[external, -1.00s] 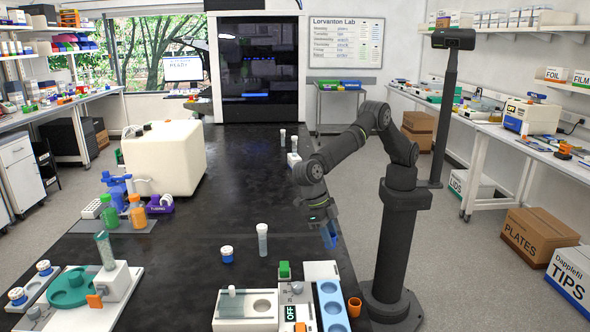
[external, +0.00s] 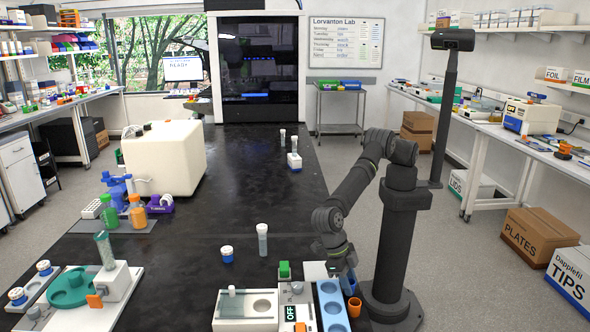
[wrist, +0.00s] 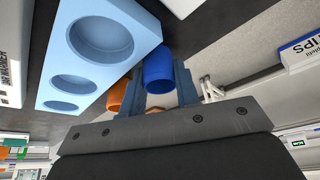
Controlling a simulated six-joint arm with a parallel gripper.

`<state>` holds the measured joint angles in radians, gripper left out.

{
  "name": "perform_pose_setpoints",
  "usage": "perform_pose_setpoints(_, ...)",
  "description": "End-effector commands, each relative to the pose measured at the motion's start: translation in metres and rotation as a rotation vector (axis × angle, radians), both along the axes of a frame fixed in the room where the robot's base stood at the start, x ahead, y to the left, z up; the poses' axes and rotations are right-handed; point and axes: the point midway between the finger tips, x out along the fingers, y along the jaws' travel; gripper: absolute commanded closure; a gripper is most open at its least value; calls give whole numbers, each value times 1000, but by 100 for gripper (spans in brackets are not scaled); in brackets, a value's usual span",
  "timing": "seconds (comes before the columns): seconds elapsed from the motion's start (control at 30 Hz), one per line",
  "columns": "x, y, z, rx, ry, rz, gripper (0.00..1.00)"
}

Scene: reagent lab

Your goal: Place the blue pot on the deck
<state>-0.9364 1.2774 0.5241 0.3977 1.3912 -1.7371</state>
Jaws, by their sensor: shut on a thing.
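The blue pot (wrist: 158,68) is between the two blue fingers of my gripper (wrist: 157,90) in the wrist view, and the gripper is shut on it. In the external view my gripper (external: 347,284) points down just right of the light-blue block, near the orange pot. The pot is small and mostly hidden by the fingers there. I cannot tell which surface is the deck; the black bench top (external: 190,270) is the broad surface in the middle.
The light-blue block (external: 322,291) with several round wells stands beside my gripper; its visible wells look empty. An orange pot (external: 354,307) stands close right of it. A white device (external: 245,318) with an OFF display is left. A clear tube (external: 262,240) stands behind.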

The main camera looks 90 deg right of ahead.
Motion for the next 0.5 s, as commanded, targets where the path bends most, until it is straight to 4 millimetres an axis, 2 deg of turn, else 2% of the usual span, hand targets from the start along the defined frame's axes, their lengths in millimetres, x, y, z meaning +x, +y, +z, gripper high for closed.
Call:
perform_pose_setpoints(0.3,0,0,-2,1,0,0,96)
perform_pose_setpoints(0.33,0,0,-2,1,0,0,67)
perform_pose_setpoints(0.43,0,0,-2,2,-1,-1,49)
perform_pose_setpoints(0.5,0,0,-2,2,-1,-1,49)
